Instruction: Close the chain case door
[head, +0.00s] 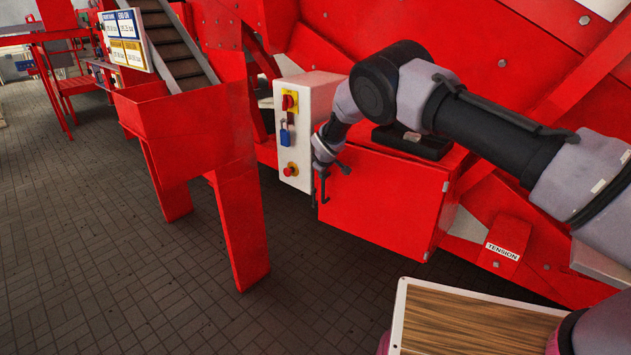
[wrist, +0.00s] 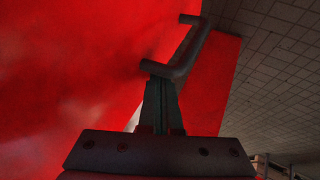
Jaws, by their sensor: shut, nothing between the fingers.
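The chain case (head: 395,205) is a red box low on the machine, right of the white control box. A red panel with a dark bent bar handle (wrist: 193,50) fills much of the wrist view; I take it as the case door. How far the door stands open cannot be told. My gripper (head: 321,192) points down at the left edge of the case. In the wrist view its shut fingers (wrist: 160,100) reach up to the near end of the handle, in front of it or touching it. Nothing shows between the fingers.
The white control box (head: 305,125) with a yellow-backed red switch, blue padlock and red button stands close left of my gripper. A red machine leg (head: 238,215) is further left. A wood-topped tray (head: 480,325) is at lower right. The tiled floor (head: 110,260) is clear at left.

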